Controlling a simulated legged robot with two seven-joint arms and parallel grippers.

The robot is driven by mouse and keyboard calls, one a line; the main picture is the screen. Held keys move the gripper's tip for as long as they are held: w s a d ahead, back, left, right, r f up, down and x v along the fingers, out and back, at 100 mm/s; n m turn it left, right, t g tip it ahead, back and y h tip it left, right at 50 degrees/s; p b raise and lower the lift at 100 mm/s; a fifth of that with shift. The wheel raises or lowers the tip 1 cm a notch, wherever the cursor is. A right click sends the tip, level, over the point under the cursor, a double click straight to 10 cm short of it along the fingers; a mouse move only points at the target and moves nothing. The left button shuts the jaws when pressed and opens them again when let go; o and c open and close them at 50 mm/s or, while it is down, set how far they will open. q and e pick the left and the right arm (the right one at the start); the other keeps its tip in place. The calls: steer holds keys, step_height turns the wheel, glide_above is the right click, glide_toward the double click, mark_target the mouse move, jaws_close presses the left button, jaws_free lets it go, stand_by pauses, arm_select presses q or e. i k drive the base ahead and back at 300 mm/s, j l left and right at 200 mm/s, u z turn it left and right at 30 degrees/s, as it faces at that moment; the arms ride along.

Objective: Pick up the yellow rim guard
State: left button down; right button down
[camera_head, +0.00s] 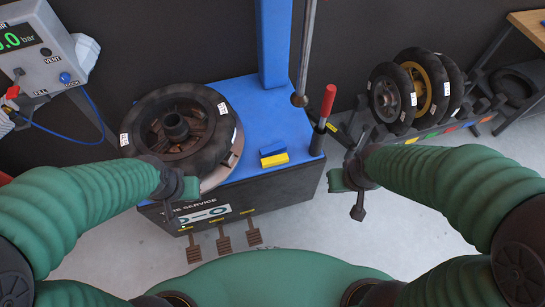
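The yellow rim guard (275,159) is a small yellow block on the blue top of the tire machine (262,112), near its front edge. A similar blue block (271,149) sits right behind it, seemingly touching. My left gripper (174,192) hangs at the front left of the machine, beside the tire and left of the yellow guard, apart from it. My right gripper (350,190) hangs over the floor to the right of the machine, also apart from the guard. Neither gripper visibly holds anything. Their finger gaps are not clear.
A tire (212,128) lies on the machine's turntable. A red-handled lever (328,100) stands at the machine's right edge, with a metal rod (305,50) behind it. Pedals (223,243) stick out in front. Wheels (388,98) stand in a rack at right. A pressure gauge box (38,50) is at left.

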mark_target(281, 158)
steer(key=l+u, duration=0.15)
steer(key=u, duration=1.2)
steer(key=l+u, duration=0.3)
steer(key=k+l+u, duration=0.15)
steer(key=l+u, duration=0.2)
steer(key=k+l+u, duration=0.15)
steer(key=l+u, duration=0.15)
steer(key=k+l+u, duration=0.15)
steer(key=l+u, duration=0.2)
steer(key=k+l, duration=0.5)
steer(key=l, duration=0.15)
